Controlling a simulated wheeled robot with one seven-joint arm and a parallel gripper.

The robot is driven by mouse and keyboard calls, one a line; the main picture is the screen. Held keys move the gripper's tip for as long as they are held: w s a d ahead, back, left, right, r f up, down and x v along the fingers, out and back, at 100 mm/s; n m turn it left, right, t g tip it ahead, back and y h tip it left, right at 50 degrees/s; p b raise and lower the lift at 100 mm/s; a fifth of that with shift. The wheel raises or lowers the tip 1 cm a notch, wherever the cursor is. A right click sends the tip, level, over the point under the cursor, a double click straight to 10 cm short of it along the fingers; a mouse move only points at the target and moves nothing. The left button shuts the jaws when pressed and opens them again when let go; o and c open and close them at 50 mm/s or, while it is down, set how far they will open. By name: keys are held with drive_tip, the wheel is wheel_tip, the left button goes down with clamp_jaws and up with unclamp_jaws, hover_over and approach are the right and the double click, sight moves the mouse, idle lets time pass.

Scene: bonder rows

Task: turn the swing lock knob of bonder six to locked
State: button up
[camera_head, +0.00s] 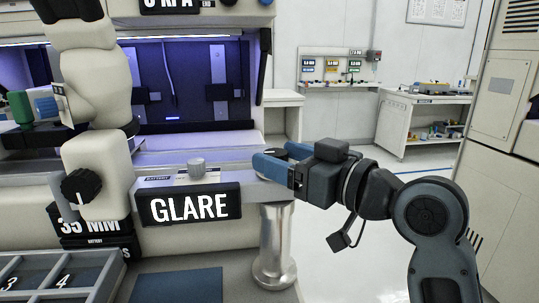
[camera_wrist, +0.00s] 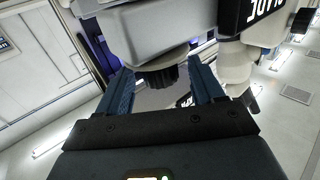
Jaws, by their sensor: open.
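A machine with a black GLARE sign (camera_head: 189,205) fills the left of the head view. A dark knob (camera_wrist: 163,76) with a ridged rim sits under a pale machine arm (camera_wrist: 160,30) in the wrist view. My gripper (camera_head: 274,158) is open at the right end of that arm, its blue fingers on either side of the knob. In the wrist view the fingers of my gripper (camera_wrist: 161,90) flank the knob, with gaps visible.
A metal post (camera_head: 274,245) stands below my gripper. A numbered tray (camera_head: 60,275) lies front left. Open floor and a white bench (camera_head: 420,125) are to the right.

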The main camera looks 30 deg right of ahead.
sight(285, 159)
drive_tip(key=shift+v, duration=1.95)
